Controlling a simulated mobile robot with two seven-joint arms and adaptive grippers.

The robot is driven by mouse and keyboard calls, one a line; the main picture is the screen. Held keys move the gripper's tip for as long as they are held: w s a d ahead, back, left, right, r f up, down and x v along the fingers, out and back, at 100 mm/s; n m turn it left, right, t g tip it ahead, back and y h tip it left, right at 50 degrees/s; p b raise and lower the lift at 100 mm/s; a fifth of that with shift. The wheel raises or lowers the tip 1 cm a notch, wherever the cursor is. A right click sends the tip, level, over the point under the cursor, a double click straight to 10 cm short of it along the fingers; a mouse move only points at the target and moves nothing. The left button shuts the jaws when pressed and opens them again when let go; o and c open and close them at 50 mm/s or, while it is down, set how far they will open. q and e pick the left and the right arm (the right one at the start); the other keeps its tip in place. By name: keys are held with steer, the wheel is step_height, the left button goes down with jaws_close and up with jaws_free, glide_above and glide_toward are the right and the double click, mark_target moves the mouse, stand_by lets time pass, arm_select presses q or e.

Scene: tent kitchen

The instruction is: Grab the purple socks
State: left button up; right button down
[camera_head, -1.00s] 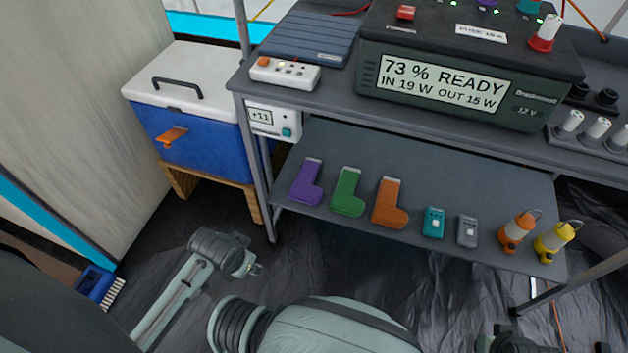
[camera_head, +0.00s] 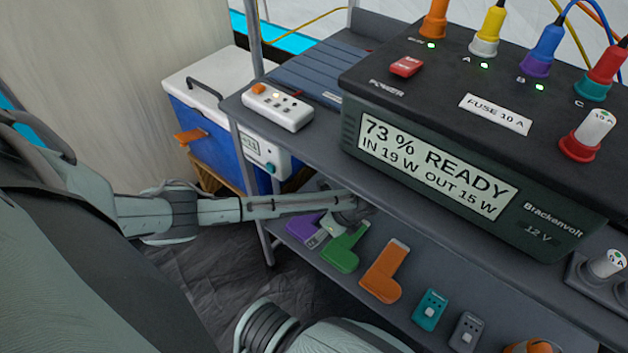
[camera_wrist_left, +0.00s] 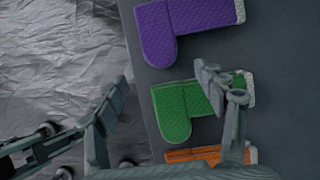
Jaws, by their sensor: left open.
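The purple socks (camera_head: 303,228) lie flat on the lower shelf (camera_head: 405,255), at the left end of the row and partly hidden by my left gripper. In the left wrist view the purple socks (camera_wrist_left: 186,22) lie at the top, apart from my fingers. My left gripper (camera_head: 338,222) is open and empty, reaching in under the upper shelf. In the left wrist view one finger of the left gripper (camera_wrist_left: 165,95) overlaps the green socks (camera_wrist_left: 172,112), and the other shows against the floor beyond the shelf edge. My right gripper is not in view.
The green socks (camera_head: 343,250) and orange socks (camera_head: 384,272) lie right of the purple ones, then a teal device (camera_head: 429,309) and a grey device (camera_head: 466,331). The upper shelf carries a large power station (camera_head: 440,165) above. A blue cooler (camera_head: 205,140) stands at left.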

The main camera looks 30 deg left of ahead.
mark_target(315, 219)
arm_select(q)
steer(key=b+x, duration=0.1)
steer(key=x, duration=0.5)
steer(key=shift+s+f, duration=0.1)
steer(key=shift+f, duration=0.2)
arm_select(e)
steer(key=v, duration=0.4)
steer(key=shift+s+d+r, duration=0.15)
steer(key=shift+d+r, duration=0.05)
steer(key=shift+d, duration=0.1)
arm_select(q)
steer(key=shift+c, duration=0.2)
steer(key=c, duration=1.2)
steer(key=shift+r, duration=0.15)
